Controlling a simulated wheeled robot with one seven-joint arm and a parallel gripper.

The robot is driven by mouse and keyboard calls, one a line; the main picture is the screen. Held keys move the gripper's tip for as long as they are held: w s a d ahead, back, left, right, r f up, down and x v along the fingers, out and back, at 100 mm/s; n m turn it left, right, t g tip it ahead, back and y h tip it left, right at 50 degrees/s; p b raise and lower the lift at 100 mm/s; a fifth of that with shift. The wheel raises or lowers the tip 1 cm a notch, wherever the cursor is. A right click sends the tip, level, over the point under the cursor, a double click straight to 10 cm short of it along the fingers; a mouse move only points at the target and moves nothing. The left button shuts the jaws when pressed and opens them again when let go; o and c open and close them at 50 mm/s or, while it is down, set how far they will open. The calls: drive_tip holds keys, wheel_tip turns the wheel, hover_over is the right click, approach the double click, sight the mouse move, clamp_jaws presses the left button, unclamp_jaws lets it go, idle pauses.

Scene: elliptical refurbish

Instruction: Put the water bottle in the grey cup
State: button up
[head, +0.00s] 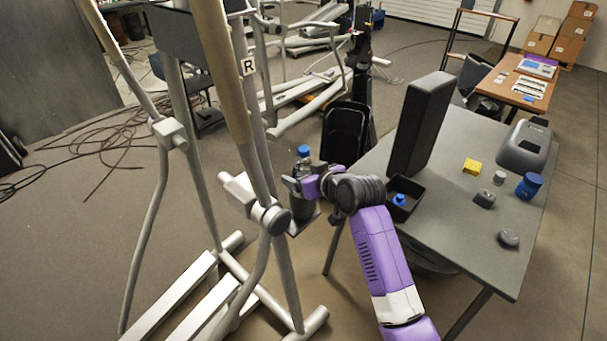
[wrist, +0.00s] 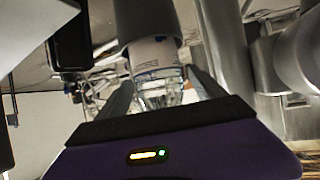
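The water bottle (head: 303,156) has a blue cap and stands upright at the exercise machine, just left of my gripper's wrist. The grey cup (head: 302,207) is dark and sits below it, partly hidden by my gripper (head: 303,184). In the wrist view, the bottle (wrist: 154,55), with a white label and clear plastic, comes out of the mouth of the grey cup (wrist: 145,20). Its lower part is hidden inside the cup. My gripper's fingers (wrist: 160,80) lie on either side of the bottle. Whether they press on it is unclear.
The elliptical machine's pale bars (head: 265,215) stand close on the left. A grey table (head: 455,185) on the right holds a black tray (head: 411,188), a yellow box (head: 472,167), a blue jar (head: 529,186) and a tall dark panel (head: 421,125). Cables lie on the floor at left.

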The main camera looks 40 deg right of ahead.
drive_tip(key=shift+r, duration=0.2)
drive_tip(key=v, duration=1.2)
drive_tip(key=shift+b, duration=0.45)
drive_tip(key=shift+f, duration=0.1)
